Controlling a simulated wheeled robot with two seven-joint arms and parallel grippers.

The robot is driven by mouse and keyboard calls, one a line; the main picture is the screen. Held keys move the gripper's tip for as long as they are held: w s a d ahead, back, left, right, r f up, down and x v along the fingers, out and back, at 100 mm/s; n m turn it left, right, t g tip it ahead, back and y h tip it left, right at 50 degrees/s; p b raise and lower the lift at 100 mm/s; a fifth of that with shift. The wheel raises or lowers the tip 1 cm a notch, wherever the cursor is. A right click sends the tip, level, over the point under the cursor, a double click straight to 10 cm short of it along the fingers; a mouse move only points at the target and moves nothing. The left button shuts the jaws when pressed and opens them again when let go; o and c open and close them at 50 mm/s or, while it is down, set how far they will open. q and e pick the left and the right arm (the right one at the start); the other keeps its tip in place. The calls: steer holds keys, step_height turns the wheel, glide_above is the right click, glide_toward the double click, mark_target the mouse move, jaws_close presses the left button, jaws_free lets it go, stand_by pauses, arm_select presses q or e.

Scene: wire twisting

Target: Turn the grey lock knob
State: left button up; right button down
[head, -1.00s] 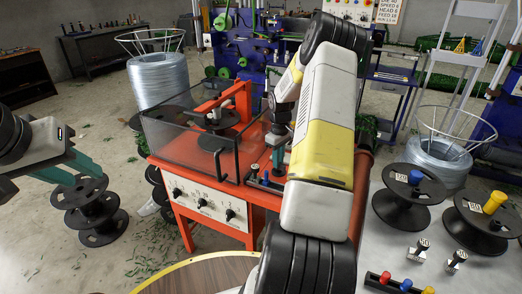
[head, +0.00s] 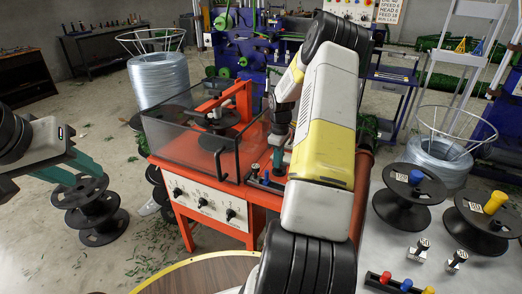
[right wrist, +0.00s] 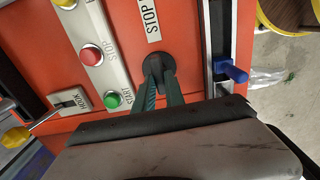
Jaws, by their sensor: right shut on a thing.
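A dark grey round knob (right wrist: 154,64) stands on the orange machine panel (right wrist: 130,22) in the right wrist view, just beside a white label reading STOP. My right gripper (right wrist: 158,80) has its teal fingers closed on the two sides of this knob. In the head view my right gripper (head: 277,160) points down at the machine's small control area, and the knob is hidden there. My left gripper (head: 90,178) is open and empty at the left, in front of black spools on the floor.
Near the knob are a red button (right wrist: 91,56), a green button (right wrist: 113,100), a HOOK switch (right wrist: 70,101) and a blue handle (right wrist: 232,72). A clear guard box (head: 190,150) stands left of my right gripper. A grey table (head: 385,245) with spools is at right.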

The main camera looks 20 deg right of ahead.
steer(key=c, duration=1.4)
jaws_free()
step_height(320, 180, up, 7)
steer(key=shift+r, duration=0.45)
